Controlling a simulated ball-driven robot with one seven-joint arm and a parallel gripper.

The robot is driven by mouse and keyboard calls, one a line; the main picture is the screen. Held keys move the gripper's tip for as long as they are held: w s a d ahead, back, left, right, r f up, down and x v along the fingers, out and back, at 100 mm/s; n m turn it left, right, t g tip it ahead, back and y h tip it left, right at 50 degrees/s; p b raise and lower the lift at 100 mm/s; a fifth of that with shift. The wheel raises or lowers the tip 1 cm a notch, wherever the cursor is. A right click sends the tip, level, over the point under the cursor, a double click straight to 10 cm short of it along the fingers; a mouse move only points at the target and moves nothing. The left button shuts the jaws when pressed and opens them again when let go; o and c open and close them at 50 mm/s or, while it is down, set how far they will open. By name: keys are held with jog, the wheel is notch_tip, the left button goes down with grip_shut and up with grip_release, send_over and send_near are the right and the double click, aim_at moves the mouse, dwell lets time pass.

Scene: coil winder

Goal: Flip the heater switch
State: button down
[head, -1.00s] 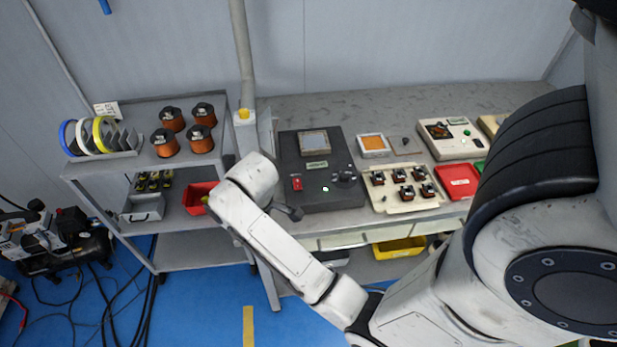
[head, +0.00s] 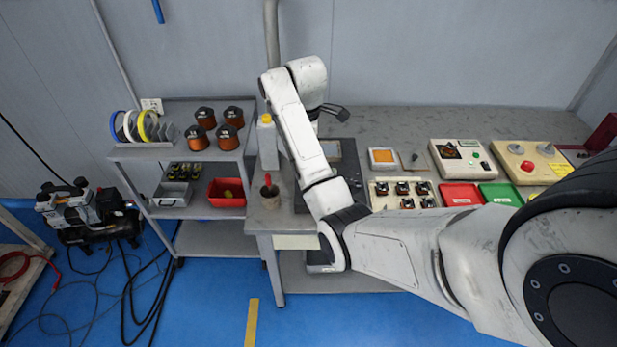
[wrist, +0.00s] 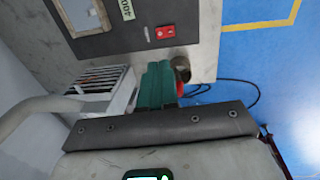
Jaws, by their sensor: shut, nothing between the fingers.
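The dark control box (head: 346,160) stands on the bench, partly hidden behind my arm in the head view. Its red switch (wrist: 165,32) shows near a corner of the panel (wrist: 120,38) in the wrist view, beside a small pale-green display (wrist: 127,9). My arm hides the switch in the head view. My gripper (head: 335,112) is raised over the back of the bench, above and behind the box. In the wrist view its fingers (wrist: 157,68) are shut and empty, apart from the switch. I cannot tell the switch's position.
A white bottle with a yellow cap (head: 267,140) and a pot with a red-handled tool (head: 269,192) stand left of the box. A vertical pipe (head: 271,40) rises behind. A cart (head: 150,151) with copper spools stands left. Trays and other panels fill the bench's right.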

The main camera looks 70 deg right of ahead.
jog(key=f, duration=0.4)
jog(key=d+f+b, duration=0.1)
jog(key=f, duration=0.9)
jog(key=shift+w+d+b, duration=0.25)
jog(key=shift+w+b, duration=0.05)
jog(key=shift+w, duration=0.05)
jog(key=shift+d+f+b, duration=0.15)
jog(key=shift+f+b, duration=0.1)
jog(key=shift+b, duration=0.4)
jog(key=shift+a+r, duration=0.25)
jog(key=shift+a, duration=0.1)
jog(key=shift+d+f, duration=0.15)
jog(key=shift+d, duration=0.1)
jog(key=shift+s+a+p, duration=0.3)
jog(key=shift+a+p, duration=0.45)
jog(key=shift+p, duration=0.55)
